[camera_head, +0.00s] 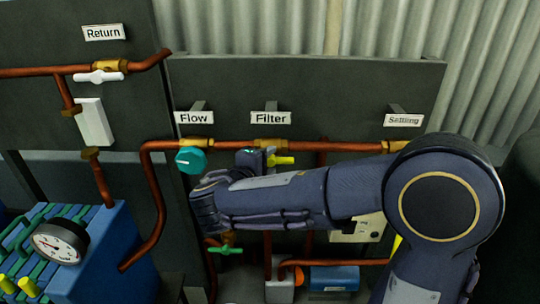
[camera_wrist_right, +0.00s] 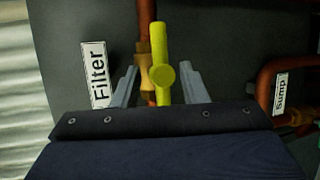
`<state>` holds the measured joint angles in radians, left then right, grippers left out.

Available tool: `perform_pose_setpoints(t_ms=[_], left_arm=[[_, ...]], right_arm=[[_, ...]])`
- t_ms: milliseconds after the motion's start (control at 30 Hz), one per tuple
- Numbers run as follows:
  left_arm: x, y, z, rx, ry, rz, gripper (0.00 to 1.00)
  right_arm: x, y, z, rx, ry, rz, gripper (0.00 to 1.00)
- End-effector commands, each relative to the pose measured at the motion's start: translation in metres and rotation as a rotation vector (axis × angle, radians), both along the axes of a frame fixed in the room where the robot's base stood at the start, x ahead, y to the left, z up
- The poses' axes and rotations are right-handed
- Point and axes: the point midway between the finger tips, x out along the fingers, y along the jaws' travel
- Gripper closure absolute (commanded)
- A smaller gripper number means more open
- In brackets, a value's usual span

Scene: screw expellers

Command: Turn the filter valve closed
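The filter valve has a yellow lever handle (camera_head: 283,160), below the brass fitting under the "Filter" label (camera_head: 271,118). In the right wrist view the yellow handle (camera_wrist_right: 158,42) points up the picture, roughly along the copper pipe, with its round hub (camera_wrist_right: 161,76) lower down. My right gripper (camera_wrist_right: 158,67) is open, with one grey finger on each side of the handle and visible gaps to both. In the head view my right gripper (camera_head: 255,158) is at the valve, and my forearm hides the area below it. My left gripper is not in view.
A teal knob (camera_head: 190,160) sits close by on the left under the "Flow" label (camera_head: 194,117). Copper pipes (camera_head: 157,205) run across the dark panel. A white-handled return valve (camera_head: 99,76) and a pressure gauge (camera_head: 60,242) are farther left. A green handle (camera_head: 225,250) is below.

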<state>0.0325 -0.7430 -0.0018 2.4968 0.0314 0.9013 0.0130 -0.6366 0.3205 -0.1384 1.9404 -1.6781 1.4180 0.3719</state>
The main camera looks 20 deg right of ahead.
Motion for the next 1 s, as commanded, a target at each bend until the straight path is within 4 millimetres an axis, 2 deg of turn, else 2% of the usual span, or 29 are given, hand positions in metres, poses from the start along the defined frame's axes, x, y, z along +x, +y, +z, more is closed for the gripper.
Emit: perform_pose_setpoints(t_ms=[200,500,800,1000], left_arm=[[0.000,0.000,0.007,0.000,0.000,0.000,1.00],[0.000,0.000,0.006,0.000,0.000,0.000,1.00],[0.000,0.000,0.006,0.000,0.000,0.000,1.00],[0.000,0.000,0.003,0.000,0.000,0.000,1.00]], right_arm=[[0.013,-0.015,-0.005,0.001,0.001,-0.001,0.61],[0.015,-0.017,-0.006,0.002,0.000,0.001,0.62],[0.014,-0.017,-0.006,0.001,0.001,0.000,1.00],[0.014,-0.017,-0.007,0.011,-0.002,0.000,1.00]])
